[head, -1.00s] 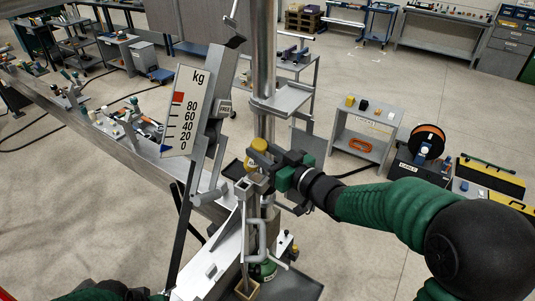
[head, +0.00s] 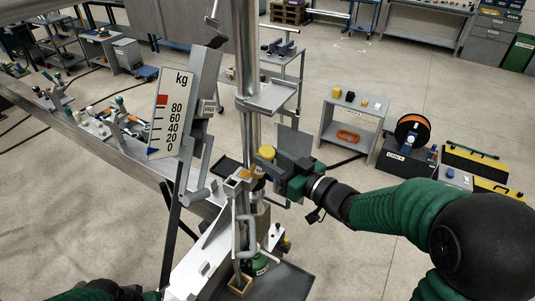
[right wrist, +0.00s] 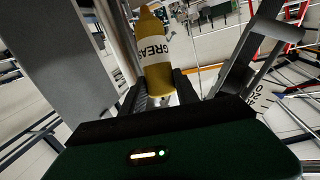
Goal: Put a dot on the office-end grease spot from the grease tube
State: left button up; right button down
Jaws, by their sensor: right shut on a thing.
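My right gripper (head: 268,163) is shut on the yellow grease tube (head: 258,172) beside the upright metal column. The right wrist view shows the tube (right wrist: 154,50) between the fingers, its lettering partly visible as "GREA". In the head view the tube is above and right of a small orange square (head: 244,174) on the metal bracket; I cannot tell whether they touch. I cannot make out a grease spot or its office-end label for certain. Part of my left arm shows at the bottom left, but its gripper is not visible.
A kg scale board (head: 168,115) stands left of the column (head: 247,60). A small metal shelf (head: 271,98) juts from the column above my gripper. A crank handle (head: 240,235) stands below the bracket. A grey cart (head: 352,118) and a cable reel (head: 412,135) stand behind on open floor.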

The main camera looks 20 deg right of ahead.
jog(key=shift+w+a+f+b, duration=0.1)
jog(key=shift+w+a+b, duration=0.05)
jog(key=shift+w+a, duration=0.6)
jog(key=shift+w+a+b, duration=0.15)
jog(key=shift+w+a, duration=0.4)
jog(key=shift+a, duration=0.4)
jog(key=shift+x, duration=1)
jog(key=shift+s, duration=0.2)
jog(key=shift+s+d+r+p, duration=0.3)
jog(key=shift+s+d+p, duration=0.05)
jog(key=shift+s+d, duration=0.6)
jog(key=shift+s, duration=0.15)
jog(key=shift+s+d, duration=0.6)
jog(key=shift+d, duration=0.25)
jog(key=shift+s+d+f, duration=0.1)
jog(key=shift+s+d, duration=0.15)
jog(key=shift+s, duration=0.1)
jog(key=shift+p, duration=0.3)
